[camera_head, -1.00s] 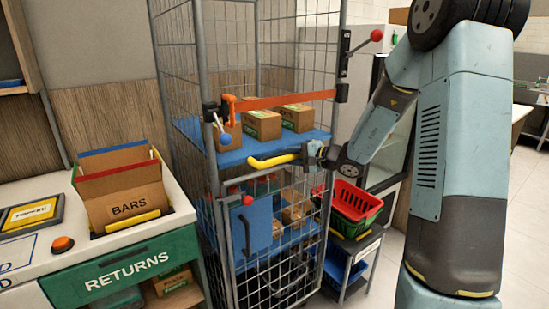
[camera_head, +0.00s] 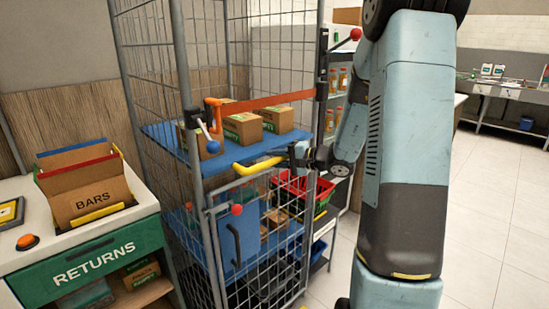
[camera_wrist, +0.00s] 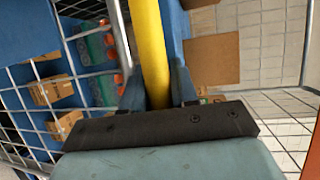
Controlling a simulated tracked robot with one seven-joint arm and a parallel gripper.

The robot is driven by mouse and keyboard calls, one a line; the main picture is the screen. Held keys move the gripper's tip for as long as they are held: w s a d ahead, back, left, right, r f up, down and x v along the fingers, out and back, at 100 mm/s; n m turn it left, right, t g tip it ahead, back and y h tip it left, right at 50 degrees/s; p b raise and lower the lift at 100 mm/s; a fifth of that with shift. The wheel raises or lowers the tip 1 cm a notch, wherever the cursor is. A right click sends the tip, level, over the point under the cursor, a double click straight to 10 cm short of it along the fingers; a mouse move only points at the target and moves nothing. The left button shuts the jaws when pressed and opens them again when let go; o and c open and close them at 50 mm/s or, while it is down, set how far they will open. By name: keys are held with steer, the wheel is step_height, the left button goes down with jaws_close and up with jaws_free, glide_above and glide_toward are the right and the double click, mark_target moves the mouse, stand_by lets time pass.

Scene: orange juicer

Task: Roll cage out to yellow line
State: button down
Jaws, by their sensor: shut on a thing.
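The roll cage (camera_head: 222,165) is a tall grey wire-mesh frame standing at centre left, with blue shelves carrying cardboard boxes. A yellow handle bar (camera_head: 258,163) crosses its front at mid height. My gripper (camera_head: 300,155) is shut on the right part of this bar. In the wrist view the yellow bar (camera_wrist: 150,45) runs between the two fingers of my gripper (camera_wrist: 158,88). An orange strap (camera_head: 265,103) spans the cage front above the bar.
A rack with a red basket (camera_head: 300,188) is behind the cage's right side. Tiled floor (camera_head: 485,220) lies open at the right, with a sink bench (camera_head: 505,95) far back.

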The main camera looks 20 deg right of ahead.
steer(key=shift+s+d+f, duration=0.15)
steer(key=shift+s, duration=0.3)
steer(key=shift+s+d+f, duration=0.1)
steer(key=shift+s, duration=0.3)
steer(key=c, duration=1.2)
jaws_free()
steer(key=shift+d, duration=0.1)
steer(key=shift+c, duration=0.2)
steer(key=shift+w+r, duration=0.1)
steer(key=shift+r, duration=0.05)
steer(key=shift+d, duration=0.15)
steer(key=v, duration=1.3)
steer(key=shift+s+d, duration=0.2)
steer(key=shift+s, duration=0.05)
steer(key=shift+a, duration=0.1)
